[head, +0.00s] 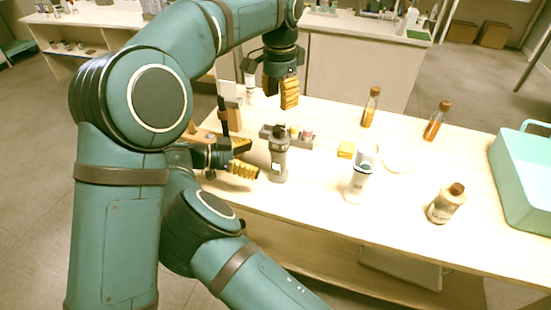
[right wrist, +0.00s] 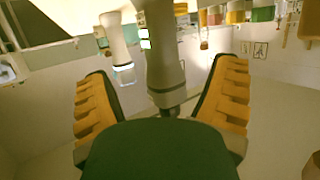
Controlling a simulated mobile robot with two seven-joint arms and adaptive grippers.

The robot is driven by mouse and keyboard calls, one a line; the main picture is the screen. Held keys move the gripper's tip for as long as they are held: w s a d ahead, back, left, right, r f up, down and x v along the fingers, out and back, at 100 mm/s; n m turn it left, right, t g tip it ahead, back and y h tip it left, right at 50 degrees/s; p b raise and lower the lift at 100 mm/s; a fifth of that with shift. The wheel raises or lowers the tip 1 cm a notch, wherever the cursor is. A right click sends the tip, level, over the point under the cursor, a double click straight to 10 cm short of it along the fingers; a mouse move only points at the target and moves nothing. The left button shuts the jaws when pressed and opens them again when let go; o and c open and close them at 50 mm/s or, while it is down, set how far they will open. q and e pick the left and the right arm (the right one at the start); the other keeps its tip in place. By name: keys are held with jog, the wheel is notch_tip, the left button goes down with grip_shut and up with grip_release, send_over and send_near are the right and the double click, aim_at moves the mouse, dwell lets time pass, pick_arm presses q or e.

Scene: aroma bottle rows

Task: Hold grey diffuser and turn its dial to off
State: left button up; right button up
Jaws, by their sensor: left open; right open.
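The grey diffuser (head: 278,160) stands upright near the table's front edge, with a dark top and a small lit greenish panel. In the right wrist view the grey diffuser (right wrist: 163,60) appears upside down between my fingers, its dark top (right wrist: 171,102) towards the palm; contact is not visible. My right gripper (head: 246,158) is open, its yellow fingers just left of the diffuser in the head view. My left gripper (head: 281,97) is open and empty, pointing down above and behind the diffuser. The dial's setting cannot be read.
A white diffuser (head: 357,181) stands to the right; it also shows in the right wrist view (right wrist: 120,45). A small rack (head: 304,143) sits behind the grey one. Brown bottles (head: 370,107), a cream bottle (head: 445,205) and a green tray (head: 524,185) stand farther right.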

aim_at(279, 159)
jog(key=x, duration=0.8)
